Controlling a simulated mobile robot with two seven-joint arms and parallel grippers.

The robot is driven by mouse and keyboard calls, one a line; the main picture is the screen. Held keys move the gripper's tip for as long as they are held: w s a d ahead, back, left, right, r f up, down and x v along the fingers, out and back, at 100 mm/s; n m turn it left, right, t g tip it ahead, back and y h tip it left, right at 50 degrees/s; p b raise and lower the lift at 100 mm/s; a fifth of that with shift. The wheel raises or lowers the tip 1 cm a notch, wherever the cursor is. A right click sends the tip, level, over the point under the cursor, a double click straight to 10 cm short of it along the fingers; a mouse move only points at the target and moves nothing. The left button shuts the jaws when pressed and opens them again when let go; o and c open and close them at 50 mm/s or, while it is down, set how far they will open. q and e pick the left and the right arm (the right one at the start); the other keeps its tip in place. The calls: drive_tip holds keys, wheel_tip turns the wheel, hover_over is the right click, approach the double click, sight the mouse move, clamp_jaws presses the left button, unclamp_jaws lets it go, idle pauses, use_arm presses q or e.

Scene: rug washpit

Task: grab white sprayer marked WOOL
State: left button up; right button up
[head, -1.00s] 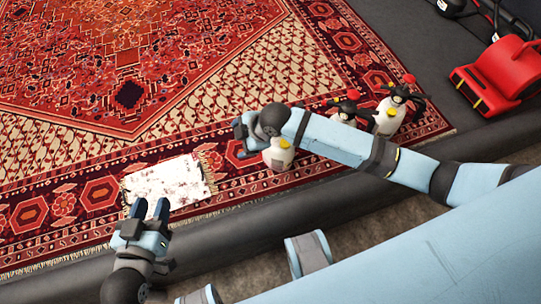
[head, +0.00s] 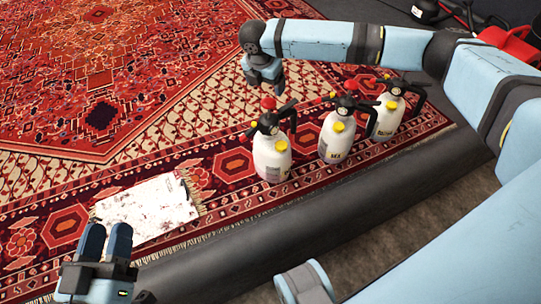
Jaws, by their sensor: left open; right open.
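Three white sprayers with black handles, red knobs and yellow caps stand upright in a row on the red rug: a left one (head: 271,157), a middle one (head: 336,139) and a right one (head: 388,116). Their labels are too small or turned away for me to read WOOL on any with certainty. My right gripper (head: 264,82) is open and empty, pointing down above and behind the left sprayer, apart from it. My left gripper (head: 107,240) is open and empty at the lower left, near a white stained cloth.
The white stained cloth (head: 147,208) lies flat on the patterned rug (head: 90,115), left of the sprayers. A dark rounded border (head: 330,222) runs along the rug's near side. A red machine (head: 508,42) stands at the top right, partly hidden by my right arm.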

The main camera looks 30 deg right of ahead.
sight(267, 102)
drive_tip(key=b+x, duration=0.2)
drive_tip(key=x, duration=0.4)
drive_tip(key=shift+f, duration=0.25)
drive_tip(key=b+x, duration=0.1)
drive_tip(key=x, duration=0.1)
drive_tip(key=a+b+x, duration=0.1)
drive_tip(key=b+x, duration=0.1)
drive_tip(key=shift+w+f, duration=0.1)
drive_tip(key=shift+f, duration=0.25)
drive_tip(key=shift+d+f, duration=0.15)
drive_tip(key=shift+f, duration=0.2)
use_arm(q)
wheel_tip(267, 102, down, 8)
drive_tip(key=m+g, duration=0.1)
drive_tip(key=g, duration=0.2)
drive_tip(key=shift+w+d, duration=0.25)
